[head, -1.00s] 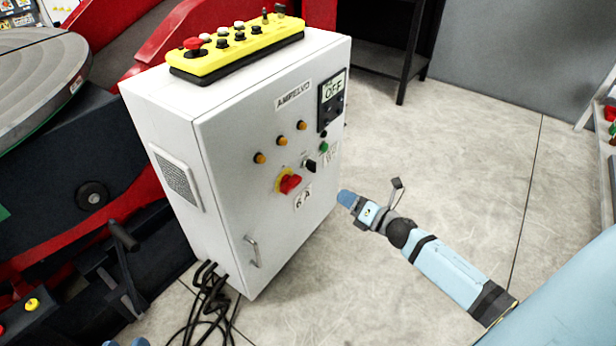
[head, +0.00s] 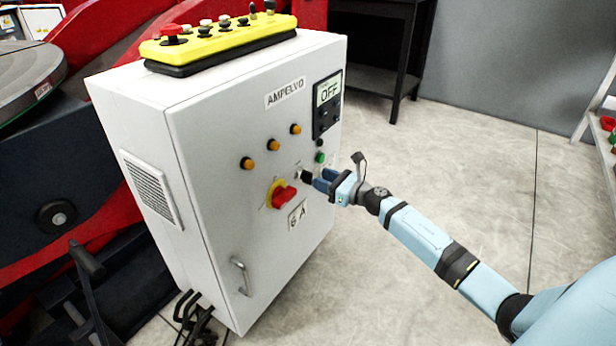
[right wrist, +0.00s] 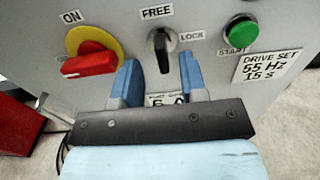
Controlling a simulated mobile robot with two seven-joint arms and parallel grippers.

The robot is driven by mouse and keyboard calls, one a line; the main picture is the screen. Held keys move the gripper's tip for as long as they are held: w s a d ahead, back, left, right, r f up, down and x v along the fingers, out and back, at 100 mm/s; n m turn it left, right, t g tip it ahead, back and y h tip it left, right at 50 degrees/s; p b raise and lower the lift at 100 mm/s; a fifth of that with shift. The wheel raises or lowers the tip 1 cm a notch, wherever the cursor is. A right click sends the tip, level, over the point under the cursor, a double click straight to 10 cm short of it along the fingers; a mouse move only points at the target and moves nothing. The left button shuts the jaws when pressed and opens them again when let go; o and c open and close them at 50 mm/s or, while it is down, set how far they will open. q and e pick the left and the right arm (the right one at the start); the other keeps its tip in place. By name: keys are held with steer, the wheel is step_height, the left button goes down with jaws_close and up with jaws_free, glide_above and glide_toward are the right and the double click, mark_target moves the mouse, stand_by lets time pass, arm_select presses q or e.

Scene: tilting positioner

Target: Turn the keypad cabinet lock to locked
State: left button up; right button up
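The cabinet lock is a black knob (right wrist: 162,42) on the white cabinet (head: 235,190), with FREE above it and LOCK to its right in the right wrist view. Its handle juts toward the camera. In the head view the knob (head: 306,177) sits right of the red-and-yellow switch, partly beside my fingers. My right gripper (right wrist: 160,66) is open, its two blue fingers on either side of the handle's lower end, with gaps visible. In the head view the right gripper (head: 322,180) is close to the panel. My left gripper is out of view.
A red rotary switch (right wrist: 90,62) is close left of the fingers. A green START button (right wrist: 240,34) is to the right. A keypad with an OFF display (head: 328,105) is above. A yellow control box (head: 220,42) lies on top.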

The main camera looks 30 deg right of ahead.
mark_target(312, 175)
steer(key=x, duration=0.5)
steer(key=shift+w+a+b, duration=0.1)
steer(key=shift+w+b, duration=0.15)
steer(key=shift+b, duration=0.15)
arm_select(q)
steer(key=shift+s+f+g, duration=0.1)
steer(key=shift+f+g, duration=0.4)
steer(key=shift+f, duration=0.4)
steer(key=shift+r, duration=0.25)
arm_select(e)
jaws_close()
